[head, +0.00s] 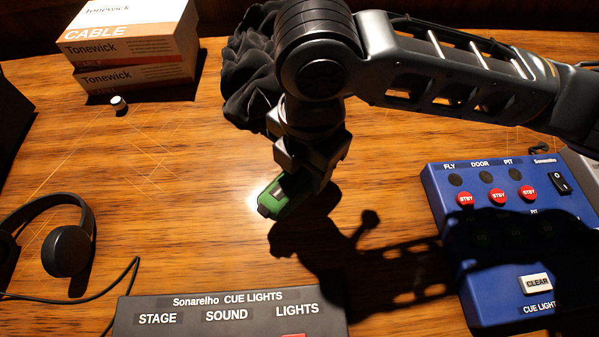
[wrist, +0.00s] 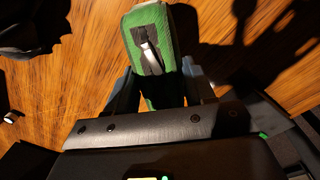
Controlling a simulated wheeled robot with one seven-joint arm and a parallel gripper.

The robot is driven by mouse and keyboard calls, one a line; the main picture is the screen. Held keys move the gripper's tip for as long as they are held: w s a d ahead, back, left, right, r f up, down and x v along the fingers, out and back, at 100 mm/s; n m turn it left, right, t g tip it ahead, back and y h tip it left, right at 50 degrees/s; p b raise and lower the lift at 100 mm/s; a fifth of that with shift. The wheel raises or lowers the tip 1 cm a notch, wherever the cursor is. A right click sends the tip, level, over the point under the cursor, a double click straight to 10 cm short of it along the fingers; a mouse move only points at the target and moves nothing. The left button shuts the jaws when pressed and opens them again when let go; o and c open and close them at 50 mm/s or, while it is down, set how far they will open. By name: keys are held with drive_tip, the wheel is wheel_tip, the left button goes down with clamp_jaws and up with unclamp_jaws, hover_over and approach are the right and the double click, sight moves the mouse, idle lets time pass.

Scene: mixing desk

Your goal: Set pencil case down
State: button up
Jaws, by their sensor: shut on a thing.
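The pencil case (head: 268,207) is small and green with a dark patch and a pale strip or zip pull. In the head view it is at the tip of my gripper (head: 287,189), over the middle of the wooden desk. In the wrist view the pencil case (wrist: 162,90) extends away between the two fingers of my gripper (wrist: 160,92), which are shut on it. Whether its underside touches the desk cannot be told. Part of it is hidden behind the gripper.
A black crumpled cloth or bag (head: 248,75) lies behind the gripper. Tonewick cable boxes (head: 130,50) are stacked at back left, headphones (head: 65,245) at left. A dark cue-light box (head: 230,318) is in front, a blue one (head: 440,190) right. Bare desk lies left of the case.

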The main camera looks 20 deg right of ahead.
sight(300, 179)
drive_tip(key=shift+w+a+f, duration=0.25)
drive_tip(key=shift+w+f, duration=0.1)
drive_tip(key=shift+w, duration=0.1)
drive_tip(key=shift+f, duration=1.95)
drive_tip(key=shift+f, duration=0.1)
drive_tip(key=o, duration=1.1)
drive_tip(key=shift+o, duration=0.2)
drive_tip(key=r, duration=1.2)
drive_tip(key=shift+s+d+r, duration=0.1)
drive_tip(key=shift+s+d, duration=0.05)
drive_tip(key=shift+s, duration=0.1)
drive_tip(key=shift+s, duration=0.1)
